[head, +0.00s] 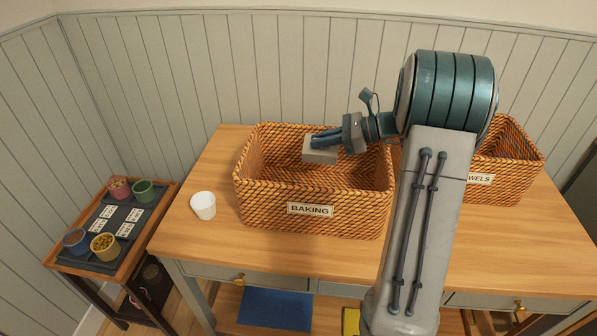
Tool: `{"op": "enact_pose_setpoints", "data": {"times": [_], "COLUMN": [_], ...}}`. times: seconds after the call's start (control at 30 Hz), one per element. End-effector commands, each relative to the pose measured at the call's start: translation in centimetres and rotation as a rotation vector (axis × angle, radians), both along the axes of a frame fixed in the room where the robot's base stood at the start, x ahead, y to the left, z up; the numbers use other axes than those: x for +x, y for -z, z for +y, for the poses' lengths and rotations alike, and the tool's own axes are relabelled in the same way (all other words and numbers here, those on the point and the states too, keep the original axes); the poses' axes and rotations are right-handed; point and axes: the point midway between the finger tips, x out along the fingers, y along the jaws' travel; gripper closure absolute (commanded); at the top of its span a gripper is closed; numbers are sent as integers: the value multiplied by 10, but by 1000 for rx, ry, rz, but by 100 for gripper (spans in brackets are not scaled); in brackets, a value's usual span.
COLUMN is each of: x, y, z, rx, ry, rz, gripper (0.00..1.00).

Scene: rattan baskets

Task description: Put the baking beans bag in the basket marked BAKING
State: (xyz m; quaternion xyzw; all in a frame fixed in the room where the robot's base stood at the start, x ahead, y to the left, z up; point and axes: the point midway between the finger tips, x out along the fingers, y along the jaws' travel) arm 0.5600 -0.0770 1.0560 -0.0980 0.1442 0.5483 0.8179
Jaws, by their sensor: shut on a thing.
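The basket marked BAKING (312,221) is an open woven rattan basket on the wooden table, with its label on the front side. My gripper (316,140) is over the inside of this basket, toward its back. It is shut on a pale grey, block-like thing (320,156), likely the baking beans bag; no marking on it is readable. The held thing appears at about rim height, and I cannot tell whether it touches the basket. The part of the basket floor that shows looks empty.
A white cup (203,205) stands left of the basket. A second rattan basket (510,160), its label ending in "WELS", stands at right, partly behind my arm. A low side table (62,256) at left holds a dark tray with several small pots and cards.

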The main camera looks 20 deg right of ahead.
Motion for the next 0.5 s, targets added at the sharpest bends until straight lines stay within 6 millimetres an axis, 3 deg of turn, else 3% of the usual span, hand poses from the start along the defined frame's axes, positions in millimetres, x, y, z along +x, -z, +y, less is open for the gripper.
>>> {"op": "enact_pose_setpoints", "data": {"times": [0.23, 0.5], "x": [12, 17], "y": [31, 48], "z": [52, 71], "rx": [2, 1], "ry": [1, 5], "rz": [3, 1], "gripper": [100, 100]}}
